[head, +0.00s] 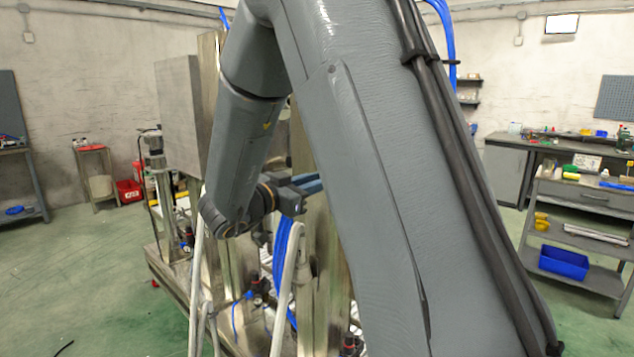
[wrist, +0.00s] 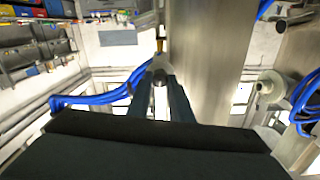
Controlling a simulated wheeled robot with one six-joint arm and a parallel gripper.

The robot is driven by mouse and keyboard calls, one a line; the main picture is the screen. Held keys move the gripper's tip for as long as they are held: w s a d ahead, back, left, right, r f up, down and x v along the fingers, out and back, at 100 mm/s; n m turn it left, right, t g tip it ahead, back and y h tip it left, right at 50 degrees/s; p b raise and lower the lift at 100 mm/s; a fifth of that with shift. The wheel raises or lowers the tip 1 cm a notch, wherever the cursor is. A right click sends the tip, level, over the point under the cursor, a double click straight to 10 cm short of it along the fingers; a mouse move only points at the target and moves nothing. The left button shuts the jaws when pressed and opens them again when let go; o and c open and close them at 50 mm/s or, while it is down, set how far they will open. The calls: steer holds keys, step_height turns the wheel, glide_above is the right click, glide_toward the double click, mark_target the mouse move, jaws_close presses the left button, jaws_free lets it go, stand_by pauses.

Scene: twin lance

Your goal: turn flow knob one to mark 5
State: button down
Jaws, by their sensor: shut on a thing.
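My gripper (wrist: 161,82) shows in the wrist view with its two dark blue fingers closed on a small grey rounded knob (wrist: 160,65). The knob is at the fingertips, beside a tall metal column. Its number and mark scale cannot be read, so I cannot tell its setting. In the head view my gripper (head: 312,184) reaches right, behind my large grey arm link, which hides the fingertips and the knob.
A steel rig (head: 175,270) with upright columns stands ahead, with blue hoses (head: 284,245) hanging near my wrist. In the wrist view blue hoses (wrist: 100,98) run left of the fingers and a metal column (wrist: 205,60) stands close right. A tool trolley (head: 585,215) stands far right.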

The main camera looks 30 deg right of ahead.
steer(key=shift+f+m, duration=0.1)
steer(key=shift+m, duration=0.2)
steer(key=m+b, duration=1.8)
steer(key=b, duration=0.3)
steer(key=shift+m, duration=0.3)
steer(key=shift+m+b, duration=0.3)
steer(key=shift+b, duration=0.25)
steer(key=c, duration=1.6)
jaws_free()
steer(key=shift+a, duration=0.15)
